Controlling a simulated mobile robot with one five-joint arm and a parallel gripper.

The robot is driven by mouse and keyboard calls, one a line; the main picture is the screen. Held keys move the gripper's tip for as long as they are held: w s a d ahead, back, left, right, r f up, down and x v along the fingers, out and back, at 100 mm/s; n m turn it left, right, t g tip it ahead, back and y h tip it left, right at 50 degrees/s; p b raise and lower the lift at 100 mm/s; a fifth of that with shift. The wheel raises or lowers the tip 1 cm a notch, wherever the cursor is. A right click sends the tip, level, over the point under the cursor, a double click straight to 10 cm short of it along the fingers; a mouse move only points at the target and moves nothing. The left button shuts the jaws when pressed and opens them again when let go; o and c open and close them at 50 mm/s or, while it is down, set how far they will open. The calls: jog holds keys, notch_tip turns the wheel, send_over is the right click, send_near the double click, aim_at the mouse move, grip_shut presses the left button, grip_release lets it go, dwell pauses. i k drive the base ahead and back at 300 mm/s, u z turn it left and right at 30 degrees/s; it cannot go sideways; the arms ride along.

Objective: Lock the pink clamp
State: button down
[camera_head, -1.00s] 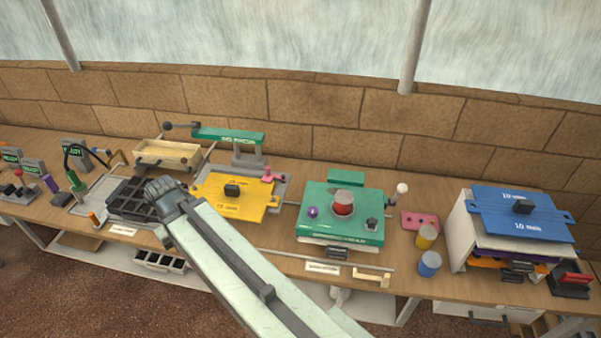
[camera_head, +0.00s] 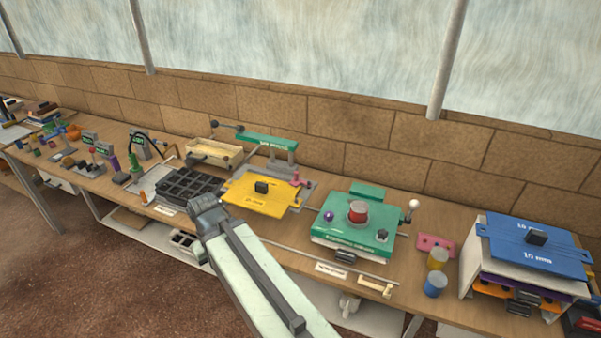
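The pink clamp (camera_head: 296,178) is a small upright piece at the back right corner of the yellow plate (camera_head: 248,196), beside the foot of the green-armed press (camera_head: 267,142). It is too small to tell whether it is locked. My gripper (camera_head: 203,205) is at the end of my pale green arm, over the bench's front edge, left of and nearer than the yellow plate. It appears apart from the clamp. Its fingers are seen from behind, so I cannot tell whether they are open or shut.
A dark gridded tray (camera_head: 188,186) lies left of the plate. A green machine with a red knob (camera_head: 357,212) stands to the right, then a pink block (camera_head: 435,244), two cans (camera_head: 436,270) and blue plates on a white box (camera_head: 470,268). A thin rod (camera_head: 330,262) runs along the front.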

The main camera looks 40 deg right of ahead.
aim_at(295, 182)
jog(key=u, duration=0.05)
jog(key=i, duration=0.85)
jog(key=z, duration=0.05)
